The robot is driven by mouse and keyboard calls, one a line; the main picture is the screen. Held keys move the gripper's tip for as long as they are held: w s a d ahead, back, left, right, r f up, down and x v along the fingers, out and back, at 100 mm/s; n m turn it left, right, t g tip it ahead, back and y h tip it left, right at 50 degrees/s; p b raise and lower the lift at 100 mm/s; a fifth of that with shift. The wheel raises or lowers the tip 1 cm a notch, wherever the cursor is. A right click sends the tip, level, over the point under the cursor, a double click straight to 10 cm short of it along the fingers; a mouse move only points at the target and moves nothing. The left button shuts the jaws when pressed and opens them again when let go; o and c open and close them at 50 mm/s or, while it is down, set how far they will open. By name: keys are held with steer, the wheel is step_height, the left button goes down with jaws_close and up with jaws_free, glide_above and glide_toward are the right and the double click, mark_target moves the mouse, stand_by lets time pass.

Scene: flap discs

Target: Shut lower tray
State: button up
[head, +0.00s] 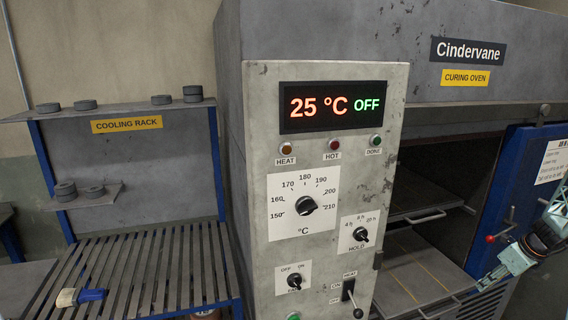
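The lower tray (411,278) is a flat grey tray with thin tan lines, low in the open oven. It extends forward out of the chamber, and its front handle is partly cut off at the bottom of the head view. The upper tray (418,190) sits above it inside the oven, with a pale bar handle (426,216) at its front. My gripper (486,280) is at the lower right, close to the right side of the lower tray. It is small and partly blurred, so contact and finger opening cannot be made out.
The control panel (398,110) stands left of the opening and hides part of the trays. The blue oven door (516,165) is open on the right; a red-knobbed lever (490,239) is near it. The cooling rack (130,255) at left holds several discs above and a blue-and-cream object (80,296).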

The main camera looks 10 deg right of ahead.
steer(key=w+a+r+n+b, duration=0.1)
steer(key=w+a+r+n, duration=0.2)
steer(key=a+r+n, duration=1.15)
steer(key=s+a+r+n+b, duration=0.1)
steer(key=s+a+r, duration=0.3)
steer(key=a+r, duration=0.75)
steer(key=s+a+r+n+b, duration=0.1)
steer(key=s+a+r, duration=0.3)
steer(key=a+r, duration=0.7)
steer(key=s+a+r+n+g+b, duration=0.15)
steer(key=s+a+n, duration=0.25)
steer(key=s+a, duration=0.45)
steer(key=s+a+r+n+t, duration=0.15)
steer(key=s+a+n, duration=0.25)
steer(key=s+a, duration=0.45)
steer(key=s+a+n, duration=0.4)
steer(key=s, duration=0.6)
steer(key=s+a+f+n+h+b, duration=0.1)
steer(key=s+a+n, duration=0.3)
steer(key=s, duration=0.6)
steer(key=shift+s+n, duration=0.35)
steer(key=shift+a, duration=0.1)
